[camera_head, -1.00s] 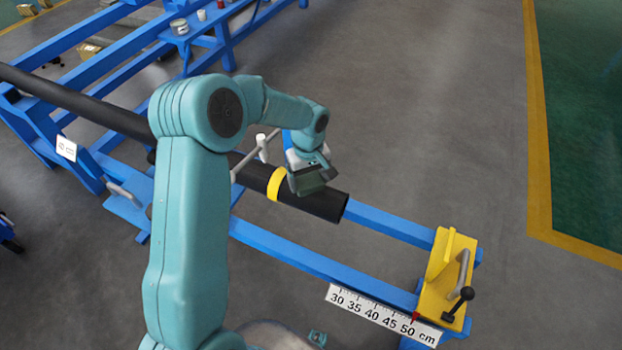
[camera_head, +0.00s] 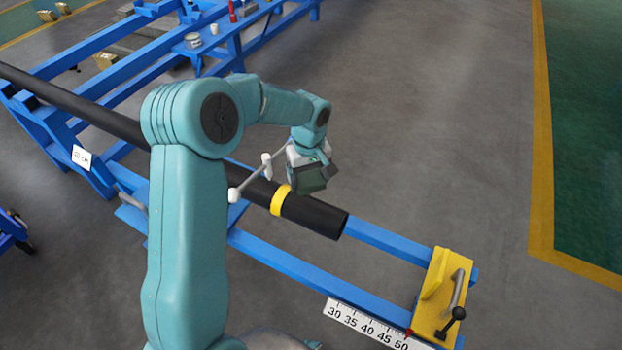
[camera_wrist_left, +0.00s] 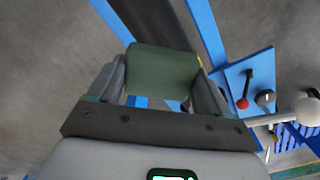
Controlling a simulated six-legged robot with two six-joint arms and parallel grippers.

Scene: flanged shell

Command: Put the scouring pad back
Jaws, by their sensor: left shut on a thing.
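The scouring pad is a dark green block (camera_head: 312,179), held at the end of my left arm in the head view. It also shows in the left wrist view as a green pad (camera_wrist_left: 162,72) between the two fingers. My left gripper (camera_wrist_left: 165,85) is shut on it. In the head view my left gripper (camera_head: 312,170) is above and just behind the black pipe (camera_head: 314,215), near its yellow band (camera_head: 280,200). I cannot tell whether the pad touches the pipe. My right gripper does not show.
A blue frame (camera_head: 300,268) carries the pipe, with a yellow end stop (camera_head: 438,295) and a ruler (camera_head: 370,325) at the right. A blue bench (camera_head: 225,38) at the back holds a tin (camera_head: 193,40) and a white cup (camera_head: 214,29).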

